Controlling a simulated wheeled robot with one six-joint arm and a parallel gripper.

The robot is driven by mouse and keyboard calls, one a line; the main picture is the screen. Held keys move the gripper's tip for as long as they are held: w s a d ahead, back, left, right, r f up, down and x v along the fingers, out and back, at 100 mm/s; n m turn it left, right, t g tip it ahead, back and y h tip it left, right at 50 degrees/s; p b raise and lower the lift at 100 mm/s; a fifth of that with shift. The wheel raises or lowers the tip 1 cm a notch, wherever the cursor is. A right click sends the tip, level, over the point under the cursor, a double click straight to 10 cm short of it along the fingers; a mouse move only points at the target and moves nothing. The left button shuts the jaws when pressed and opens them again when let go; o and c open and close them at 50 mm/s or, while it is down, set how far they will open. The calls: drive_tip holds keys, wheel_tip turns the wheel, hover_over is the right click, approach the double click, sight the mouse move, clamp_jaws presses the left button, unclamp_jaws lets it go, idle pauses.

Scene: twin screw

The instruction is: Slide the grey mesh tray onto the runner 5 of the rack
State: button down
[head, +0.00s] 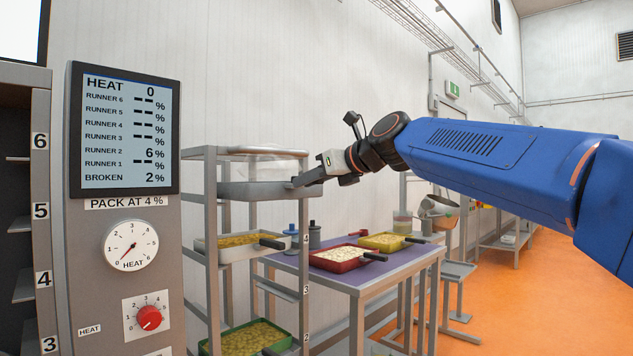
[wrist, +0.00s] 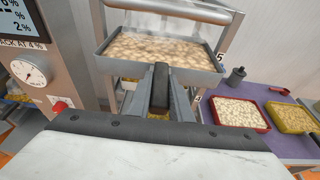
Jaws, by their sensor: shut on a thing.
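The grey tray (head: 255,191) is at the upper part of the rack (head: 211,260), between its posts. In the wrist view the tray (wrist: 103,47) is level and holds a layer of pale pieces. My gripper (head: 308,177) is shut on the tray's dark handle, which also shows between the fingers in the wrist view (wrist: 161,88). A label 5 (wrist: 220,56) is on the rack post just right of the tray. I cannot tell whether the tray rests on its runner. The mesh is hidden under the load.
Lower in the rack are a pale tray (head: 232,254) and a green tray (head: 290,347), both with yellowish pieces. A purple-topped table (head: 345,278) with red and yellow trays stands behind right. The heat panel (head: 125,130) is close on the left.

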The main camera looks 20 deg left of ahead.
drive_tip(key=shift+w+a+r, duration=0.1)
drive_tip(key=shift+w+a, duration=0.8)
drive_tip(key=shift+a, duration=1.25)
drive_tip(key=shift+w+a+f, duration=0.1)
drive_tip(key=shift+w+a, duration=0.75)
drive_tip(key=shift+a, duration=1.3)
drive_tip(key=shift+w+a+r, duration=0.1)
drive_tip(key=shift+w+a, duration=0.8)
drive_tip(key=shift+a, duration=1.25)
drive_tip(key=shift+f, duration=0.45)
drive_tip(key=c, duration=1.5)
unclamp_jaws()
drive_tip(key=shift+c, duration=0.2)
drive_tip(key=shift+f, duration=0.1)
drive_tip(key=shift+d, duration=0.1)
